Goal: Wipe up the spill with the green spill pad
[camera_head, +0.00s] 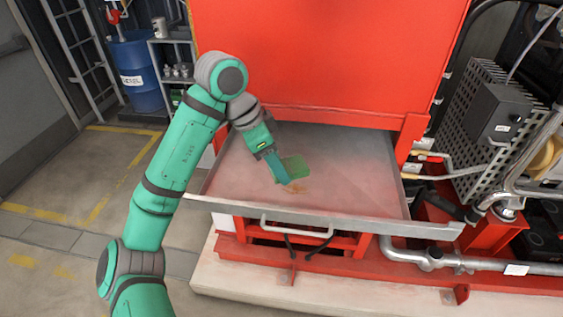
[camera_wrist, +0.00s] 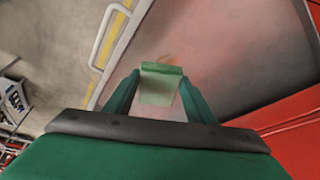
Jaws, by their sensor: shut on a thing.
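The green spill pad (camera_head: 296,168) is in my gripper (camera_head: 277,170), over the grey drip tray (camera_head: 350,160). In the wrist view the pad (camera_wrist: 160,84) spans between the two green fingers of my gripper (camera_wrist: 158,95), which are shut on it. A small orange-brown spill (camera_head: 295,188) shows on the tray just in front of the pad. The spill also shows in the wrist view (camera_wrist: 169,58), just beyond the pad's far edge. The pad may hide part of it. I cannot tell whether the pad touches the tray.
A red cabinet (camera_head: 320,60) rises behind the tray. The tray has a raised rim and a front handle (camera_head: 297,229). Pipes (camera_head: 430,258) and a perforated guard (camera_head: 485,130) stand at the right. A blue drum (camera_head: 138,75) and shelf stand at the back left.

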